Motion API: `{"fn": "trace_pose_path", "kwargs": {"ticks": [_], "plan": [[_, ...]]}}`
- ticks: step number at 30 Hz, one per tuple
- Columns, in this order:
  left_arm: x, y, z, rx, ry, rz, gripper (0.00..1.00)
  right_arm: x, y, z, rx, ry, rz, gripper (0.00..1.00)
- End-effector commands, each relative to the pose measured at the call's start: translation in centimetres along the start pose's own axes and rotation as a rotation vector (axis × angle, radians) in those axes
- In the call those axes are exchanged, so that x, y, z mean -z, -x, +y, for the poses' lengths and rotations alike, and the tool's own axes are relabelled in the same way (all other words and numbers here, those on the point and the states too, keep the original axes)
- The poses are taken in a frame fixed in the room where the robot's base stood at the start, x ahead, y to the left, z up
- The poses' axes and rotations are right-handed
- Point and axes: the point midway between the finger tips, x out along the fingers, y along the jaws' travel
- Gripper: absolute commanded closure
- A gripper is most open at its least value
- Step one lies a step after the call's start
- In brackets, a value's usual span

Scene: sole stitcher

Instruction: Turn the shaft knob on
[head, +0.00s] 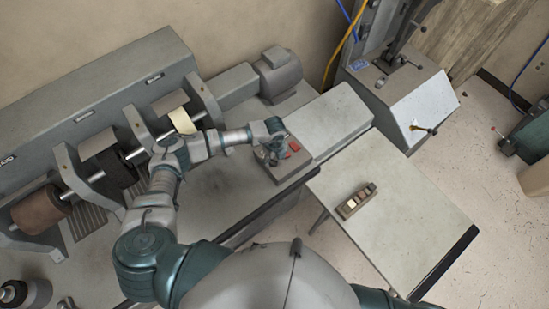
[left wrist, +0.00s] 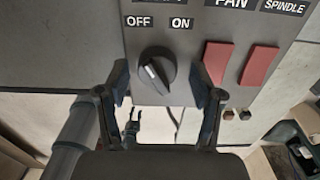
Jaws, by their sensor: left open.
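The shaft knob (left wrist: 155,72) is a round dark dial with a pale pointer line on a grey control panel (left wrist: 215,20). Its pointer leans up and left, toward the OFF label (left wrist: 139,22); the ON label (left wrist: 181,23) is up and right of it. My left gripper (left wrist: 160,74) is open, with one finger on each side of the knob; I cannot tell whether they touch it. In the head view my left gripper (head: 267,152) is over the control box (head: 292,169), and the knob is hidden there. My right gripper is not in view.
Two red switches (left wrist: 217,62) (left wrist: 259,66) sit right of the knob, close to the right finger. The machine with rollers (head: 118,168) stands to the left.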

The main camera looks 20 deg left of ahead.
Motion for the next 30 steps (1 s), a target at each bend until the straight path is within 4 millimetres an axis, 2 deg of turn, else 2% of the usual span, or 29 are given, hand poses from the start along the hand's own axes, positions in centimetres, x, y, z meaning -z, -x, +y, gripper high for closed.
{"fn": "trace_pose_path", "kwargs": {"ticks": [4, 5, 11, 12, 22, 30], "plan": [[0.0, 0.0, 0.0, 0.0, 0.0, 0.0, 0.33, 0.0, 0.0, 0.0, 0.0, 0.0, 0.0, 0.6], [0.0, 0.0, 0.0, 0.0, 0.0, 0.0, 0.38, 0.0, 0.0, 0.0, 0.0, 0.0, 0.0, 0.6], [0.0, 0.0, 0.0, 0.0, 0.0, 0.0, 0.88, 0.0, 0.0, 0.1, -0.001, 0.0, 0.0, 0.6], [0.0, 0.0, 0.0, 0.0, 0.0, 0.0, 0.93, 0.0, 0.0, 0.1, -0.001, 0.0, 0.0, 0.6], [-0.1, 0.0, 0.0, 0.0, -0.041, -0.002, 0.93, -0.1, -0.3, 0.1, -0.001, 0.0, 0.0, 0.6], [-0.1, -0.1, 0.0, 0.001, -0.207, -0.002, 0.93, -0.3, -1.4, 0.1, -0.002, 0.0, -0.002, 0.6]]}}
